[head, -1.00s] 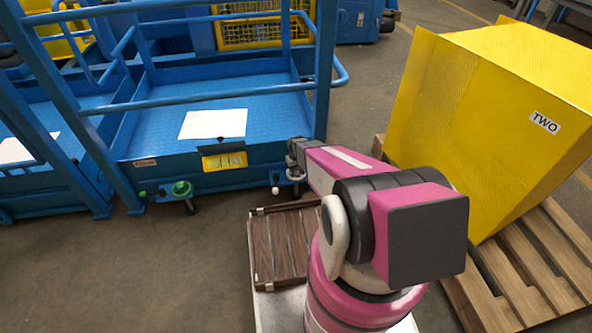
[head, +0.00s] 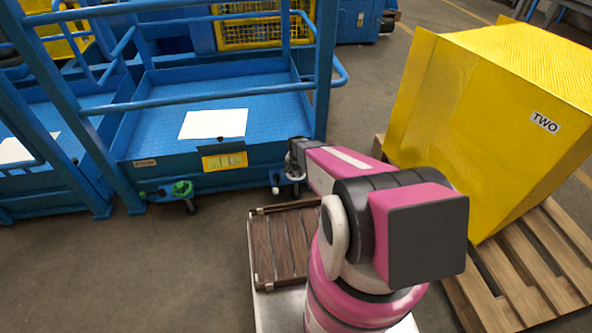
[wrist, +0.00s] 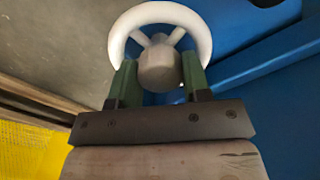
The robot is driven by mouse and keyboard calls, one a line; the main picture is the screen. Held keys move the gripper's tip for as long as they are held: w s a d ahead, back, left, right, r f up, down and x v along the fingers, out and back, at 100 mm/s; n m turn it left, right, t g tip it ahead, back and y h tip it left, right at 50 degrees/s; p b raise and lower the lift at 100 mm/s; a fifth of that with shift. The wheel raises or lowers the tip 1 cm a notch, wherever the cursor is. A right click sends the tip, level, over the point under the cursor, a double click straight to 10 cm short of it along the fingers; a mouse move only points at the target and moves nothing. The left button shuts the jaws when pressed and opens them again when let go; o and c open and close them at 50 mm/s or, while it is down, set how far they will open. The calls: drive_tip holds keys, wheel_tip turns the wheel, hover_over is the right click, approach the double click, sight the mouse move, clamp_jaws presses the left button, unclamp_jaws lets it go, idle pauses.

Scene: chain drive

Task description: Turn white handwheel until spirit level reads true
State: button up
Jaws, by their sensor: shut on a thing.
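The white handwheel (wrist: 160,14) fills the top of the wrist view, with its rim, spokes and round hub showing. My gripper (wrist: 158,82) has its two green fingers on either side of the hub and is shut on the handwheel. In the head view my gripper (head: 296,160) is at the right front corner of the blue platform, and the handwheel is mostly hidden there. I cannot clearly make out the spirit level; a small plate (head: 145,163) on the platform's front edge is too small to read.
A green wheel (head: 182,188) sits under the left part of the blue platform (head: 265,100). A yellow crate marked TWO (head: 470,130) stands on a wooden pallet (head: 540,255) at right. A brown slatted piece (head: 282,245) lies near my arm. Floor (head: 150,270) at lower left is clear.

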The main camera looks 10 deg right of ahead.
sight(296, 169)
drive_tip(key=shift+m, duration=0.5)
drive_tip(key=o, duration=0.9)
wheel_tip(296, 169, up, 11)
drive_tip(key=shift+f, duration=0.1)
idle(0.5)
drive_tip(key=s+r+n, duration=0.2)
drive_tip(key=s+r, duration=0.5)
drive_tip(key=r, duration=0.1)
drive_tip(key=s+r+n, duration=0.2)
drive_tip(key=s+r, duration=0.5)
drive_tip(key=r, duration=0.1)
drive_tip(key=s+r+n, duration=0.3)
drive_tip(key=s+r, duration=0.4)
drive_tip(key=r, duration=0.1)
drive_tip(key=shift+s, duration=0.25)
